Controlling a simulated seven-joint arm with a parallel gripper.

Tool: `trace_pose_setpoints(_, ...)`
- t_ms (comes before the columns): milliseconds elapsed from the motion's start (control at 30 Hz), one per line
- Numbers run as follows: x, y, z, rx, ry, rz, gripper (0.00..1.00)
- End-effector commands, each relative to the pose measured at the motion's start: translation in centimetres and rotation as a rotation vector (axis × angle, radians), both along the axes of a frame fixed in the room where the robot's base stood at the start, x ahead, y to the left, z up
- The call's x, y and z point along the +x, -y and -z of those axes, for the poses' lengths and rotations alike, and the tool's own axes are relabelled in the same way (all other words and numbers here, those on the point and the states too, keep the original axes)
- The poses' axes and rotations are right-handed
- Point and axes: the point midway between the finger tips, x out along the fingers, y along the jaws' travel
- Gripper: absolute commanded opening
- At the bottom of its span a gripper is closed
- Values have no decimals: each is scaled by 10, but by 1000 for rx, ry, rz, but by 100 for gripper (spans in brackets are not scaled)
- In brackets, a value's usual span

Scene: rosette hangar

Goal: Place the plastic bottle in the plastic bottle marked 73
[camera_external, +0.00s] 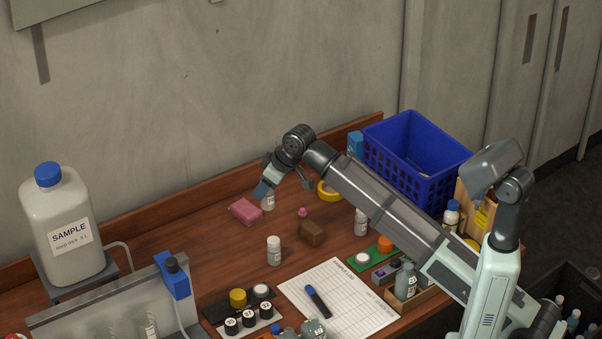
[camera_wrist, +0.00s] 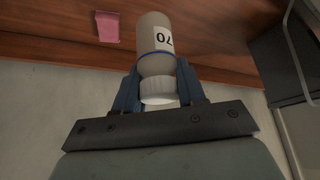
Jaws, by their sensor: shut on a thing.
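My gripper (camera_external: 280,188) is shut on a small white plastic bottle (camera_external: 268,201) near the back of the wooden table. In the wrist view the blue fingers of my gripper (camera_wrist: 157,82) clasp this bottle (camera_wrist: 153,35) around its neck, just by the white cap. Another white bottle (camera_external: 273,250) stands upright on the table towards the front. A third white bottle (camera_external: 361,222) stands to the right, partly behind my arm. The number 73 cannot be read on any bottle.
A pink block (camera_external: 245,211) lies just left of my gripper. A brown block (camera_external: 312,233) and yellow tape roll (camera_external: 329,191) lie to the right. A blue basket (camera_external: 415,150) stands at the back right, a large SAMPLE jug (camera_external: 65,225) at left. Paper (camera_external: 340,300) covers the front.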

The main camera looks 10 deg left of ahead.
Motion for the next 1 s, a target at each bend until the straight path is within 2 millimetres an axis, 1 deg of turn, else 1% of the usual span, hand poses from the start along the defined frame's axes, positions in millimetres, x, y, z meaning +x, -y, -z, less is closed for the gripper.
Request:
trace_pose_setpoints(33,-4,8,4,0,0,-9,11)
trace_pose_setpoints(200,-10,15,12,-1,0,-50,11)
trace_pose_setpoints(267,-9,15,16,-1,-1,-56,11)
trace_pose_setpoints(367,-9,15,27,-2,-1,-58,11)
trace_pose_setpoints(600,-9,15,64,-2,-1,-58,11)
trace_pose_setpoints(833,-9,14,80,-1,0,-58,11)
trace_pose_setpoints(1000,-9,14,101,-2,-1,-58,11)
